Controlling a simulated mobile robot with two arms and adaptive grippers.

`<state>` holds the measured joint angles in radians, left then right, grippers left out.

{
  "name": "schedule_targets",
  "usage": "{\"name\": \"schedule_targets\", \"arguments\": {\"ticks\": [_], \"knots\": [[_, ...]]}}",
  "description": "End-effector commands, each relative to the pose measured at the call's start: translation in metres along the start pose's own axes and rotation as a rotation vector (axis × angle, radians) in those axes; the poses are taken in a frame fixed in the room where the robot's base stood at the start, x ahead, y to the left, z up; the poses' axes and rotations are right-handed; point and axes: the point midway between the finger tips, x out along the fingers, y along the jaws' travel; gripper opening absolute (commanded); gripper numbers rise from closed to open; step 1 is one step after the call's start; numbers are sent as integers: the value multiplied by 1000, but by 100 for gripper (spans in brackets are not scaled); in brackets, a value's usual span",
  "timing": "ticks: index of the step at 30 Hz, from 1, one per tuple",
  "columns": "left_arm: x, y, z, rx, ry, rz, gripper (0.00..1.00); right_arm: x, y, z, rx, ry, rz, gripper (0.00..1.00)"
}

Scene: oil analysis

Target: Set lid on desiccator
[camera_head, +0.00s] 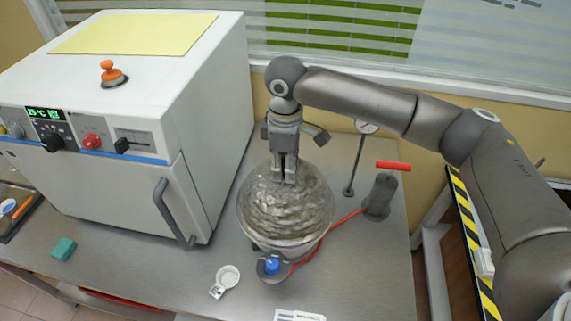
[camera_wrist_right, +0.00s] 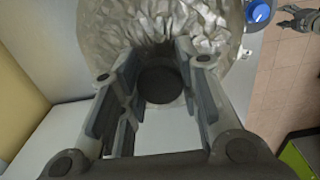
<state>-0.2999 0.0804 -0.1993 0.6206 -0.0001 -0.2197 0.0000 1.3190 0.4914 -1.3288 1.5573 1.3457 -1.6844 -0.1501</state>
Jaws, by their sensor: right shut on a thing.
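The glass lid (camera_head: 262,200) is a clear, rippled dome at the desiccator on the steel bench, in the middle of the head view. The desiccator body (camera_head: 285,243) shows little beneath it, so I cannot tell whether the rims touch all round. My right gripper (camera_head: 284,178) points down at the top of the dome and is shut on the lid's knob. In the right wrist view, the dark round knob (camera_wrist_right: 160,84) lies between the fingers, with the dome (camera_wrist_right: 110,35) around it. A small part of my left gripper (camera_wrist_right: 298,18) shows at the wrist view's upper right edge.
A white oven (camera_head: 190,110) stands close on the left. A gauge on a stand (camera_head: 350,170) and a dark cylinder (camera_head: 380,195) with a red hose stand right.

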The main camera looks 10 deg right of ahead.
Motion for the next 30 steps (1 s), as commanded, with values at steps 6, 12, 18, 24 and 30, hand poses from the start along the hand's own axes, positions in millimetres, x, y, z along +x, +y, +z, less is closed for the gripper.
{"name": "schedule_targets", "arguments": {"ticks": [6, 12, 18, 24, 30], "knots": [[0, 0, 1, 0, -2, 0, 52, 0, 0, 0, 0, 2, 1, 0], [0, 0, 1, 0, -3, 0, 52, 4, 0, 0, 0, 2, 0, 0], [0, 0, 1, 1, -3, 0, 52, 8, 0, 0, 0, 2, 1, 0], [0, 0, 1, 1, -3, 1, 52, 10, 1, -1, 0, 2, 2, 37], [0, 0, 1, 1, -2, 1, 52, 11, 0, 0, 0, 1, 1, 56]]}}
